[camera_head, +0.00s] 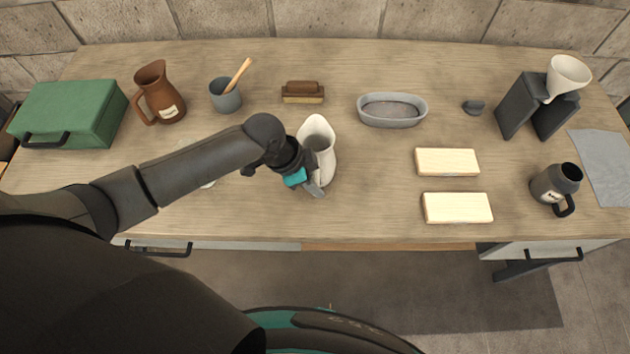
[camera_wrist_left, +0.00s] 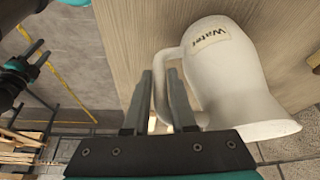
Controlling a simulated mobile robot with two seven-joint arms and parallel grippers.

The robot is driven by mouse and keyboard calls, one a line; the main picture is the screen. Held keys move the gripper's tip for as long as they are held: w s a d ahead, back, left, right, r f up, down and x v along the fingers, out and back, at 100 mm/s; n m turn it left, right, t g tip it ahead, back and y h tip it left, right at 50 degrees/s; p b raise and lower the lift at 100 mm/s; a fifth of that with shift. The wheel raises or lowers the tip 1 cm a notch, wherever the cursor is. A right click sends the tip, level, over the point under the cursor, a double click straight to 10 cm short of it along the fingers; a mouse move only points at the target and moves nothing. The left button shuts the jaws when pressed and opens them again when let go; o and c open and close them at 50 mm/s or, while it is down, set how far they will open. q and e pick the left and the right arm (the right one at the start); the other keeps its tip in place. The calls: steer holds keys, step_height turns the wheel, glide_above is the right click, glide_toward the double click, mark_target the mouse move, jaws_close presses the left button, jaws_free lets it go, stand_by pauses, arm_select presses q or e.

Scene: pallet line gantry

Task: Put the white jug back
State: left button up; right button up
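The white jug (camera_head: 320,145) stands at the middle of the wooden table, its wide mouth facing up in the head view. In the left wrist view the jug (camera_wrist_left: 235,80) shows a "Water" label and a loop handle (camera_wrist_left: 160,70). My left gripper (camera_head: 318,190) is at the jug's front side. Its two fingers (camera_wrist_left: 160,85) lie on either side of the handle, close together, and look shut on it. Whether the jug's base touches the table is not clear.
A brown jug (camera_head: 160,95), grey cup (camera_head: 226,98), brush (camera_head: 303,93) and oval dish (camera_head: 392,110) stand behind. Two pale blocks (camera_head: 447,162) (camera_head: 458,208) and a dark mug (camera_head: 555,186) are right. My arm partly hides a pale item (camera_head: 208,184).

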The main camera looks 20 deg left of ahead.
arm_select(q)
steer(key=o, duration=0.4)
steer(key=shift+c, duration=0.2)
steer(key=p+v, duration=0.1)
steer(key=v, duration=1.1)
steer(key=shift+r, duration=0.15)
